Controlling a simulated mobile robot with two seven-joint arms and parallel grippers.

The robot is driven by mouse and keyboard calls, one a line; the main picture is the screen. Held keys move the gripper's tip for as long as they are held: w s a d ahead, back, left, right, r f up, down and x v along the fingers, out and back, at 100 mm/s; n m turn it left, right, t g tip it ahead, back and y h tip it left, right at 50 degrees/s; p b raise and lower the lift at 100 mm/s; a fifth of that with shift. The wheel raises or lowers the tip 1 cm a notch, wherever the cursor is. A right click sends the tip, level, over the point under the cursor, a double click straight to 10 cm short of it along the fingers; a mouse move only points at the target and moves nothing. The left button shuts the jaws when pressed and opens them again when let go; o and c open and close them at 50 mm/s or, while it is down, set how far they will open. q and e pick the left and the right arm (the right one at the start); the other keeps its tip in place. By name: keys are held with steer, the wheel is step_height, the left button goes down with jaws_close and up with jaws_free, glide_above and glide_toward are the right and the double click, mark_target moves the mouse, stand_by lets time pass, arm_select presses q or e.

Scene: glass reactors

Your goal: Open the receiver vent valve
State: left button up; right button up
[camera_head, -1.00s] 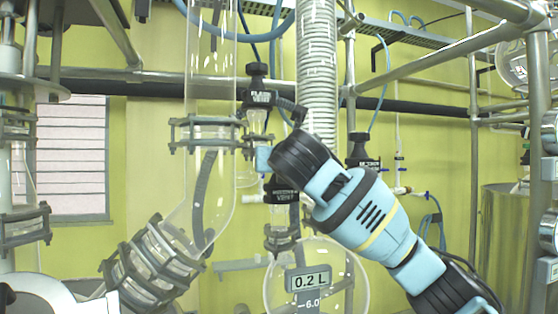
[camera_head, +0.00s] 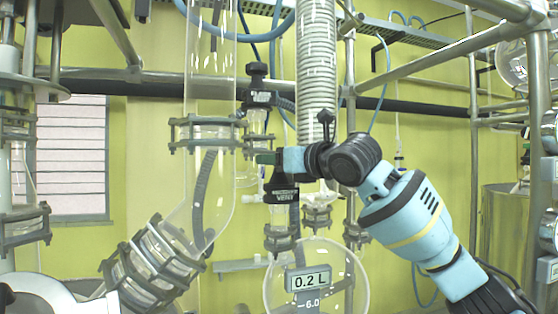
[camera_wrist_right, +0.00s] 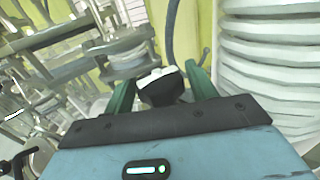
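The receiver vent valve (camera_head: 281,193) has a black body with a label reading VENT. It stands above the round glass receiver (camera_head: 345,272). My right gripper (camera_head: 266,158) reaches in from the right, its green fingers just above that label. In the right wrist view a black knob with a pale top (camera_wrist_right: 161,87) stands between the two green fingers of my right gripper (camera_wrist_right: 161,90). The fingers are spread around it, with little gap; firm contact cannot be made out. The knob is largely hidden by the gripper in the head view. My left gripper is not in view.
A second black vent valve (camera_head: 258,98) stands just above and left of my right gripper. A display reading 0.2 L (camera_head: 309,281) sits on the receiver.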

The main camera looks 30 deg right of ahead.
stand_by(0.3)
steer(key=m+h, duration=0.2)
steer(key=h, duration=0.1)
steer(key=m+h, duration=0.2)
steer(key=h, duration=0.1)
steer(key=shift+a+h, duration=0.15)
steer(key=shift+h, duration=0.15)
steer(key=m+g+h, duration=0.1)
steer(key=m+h, duration=0.1)
steer(key=h, duration=0.1)
steer(key=m+g+h, duration=0.1)
steer(key=m+h, duration=0.1)
steer(key=h, duration=0.1)
steer(key=shift+g, duration=0.4)
steer(key=c, duration=0.7)
steer(key=n+y, duration=0.1)
steer(key=n+t+y, duration=0.1)
steer(key=y, duration=0.1)
steer(key=n+t+y, duration=0.1)
steer(key=shift+d+y, duration=0.3)
steer(key=shift+y, duration=0.1)
steer(key=shift+c, duration=0.2)
steer(key=n+y, duration=0.2)
steer(key=y, duration=0.2)
steer(key=n+y, duration=0.3)
steer(key=shift+a+t+y, duration=0.15)
steer(key=shift+t+y, duration=0.25)
